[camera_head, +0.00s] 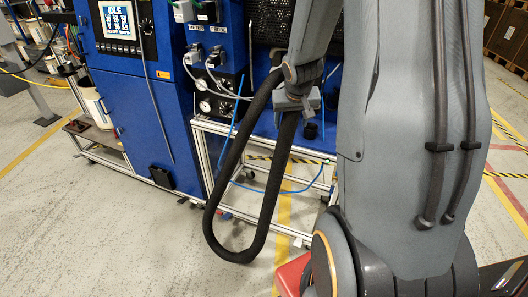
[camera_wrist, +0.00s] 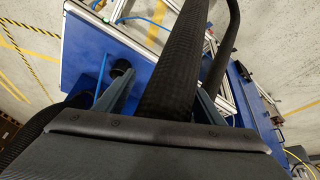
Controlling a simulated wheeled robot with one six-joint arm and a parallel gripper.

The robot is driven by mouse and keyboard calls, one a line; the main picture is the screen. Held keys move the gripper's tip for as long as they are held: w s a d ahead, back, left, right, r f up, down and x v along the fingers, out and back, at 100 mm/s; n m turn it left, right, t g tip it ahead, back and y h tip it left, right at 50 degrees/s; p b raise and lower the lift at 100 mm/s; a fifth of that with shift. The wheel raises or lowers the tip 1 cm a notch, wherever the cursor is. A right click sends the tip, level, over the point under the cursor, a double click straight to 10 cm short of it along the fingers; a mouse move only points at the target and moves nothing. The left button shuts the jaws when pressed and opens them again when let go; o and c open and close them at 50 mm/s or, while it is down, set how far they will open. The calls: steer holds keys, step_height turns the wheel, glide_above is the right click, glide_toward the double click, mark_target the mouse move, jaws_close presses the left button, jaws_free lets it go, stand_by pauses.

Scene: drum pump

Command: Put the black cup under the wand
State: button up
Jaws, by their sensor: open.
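The black cup (camera_head: 311,131) stands on the blue tabletop, just below my gripper (camera_head: 306,108) in the head view. In the wrist view, the cup (camera_wrist: 122,68) is close to the tip of the left finger of my gripper (camera_wrist: 165,88). The fingers are spread apart, and I see nothing held between them. A thick black hose crosses the wrist view and hides the space between the fingers. I cannot pick out the wand with certainty. A thin grey rod (camera_head: 158,95) runs down the front of the blue cabinet.
The blue table (camera_head: 318,147) has an aluminium frame. The blue cabinet (camera_head: 135,75) with a lit screen stands to its left. A white bucket (camera_head: 97,108) sits low at the far left. Gauges and plugged cables line the panel behind. The floor in front is clear.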

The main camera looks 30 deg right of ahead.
steer(key=s+a+r+n+g+y, duration=0.1)
steer(key=s+a+n, duration=0.1)
steer(key=s+a, duration=0.6)
steer(key=s+a+r+n+g+y, duration=0.1)
steer(key=s+a+r+n, duration=0.1)
steer(key=s+a, duration=0.6)
steer(key=a, duration=0.6)
steer(key=shift+r+g, duration=0.3)
steer(key=shift+g, duration=0.1)
step_height(320, 180, down, 3)
steer(key=b, duration=0.3)
steer(key=shift+f, duration=0.1)
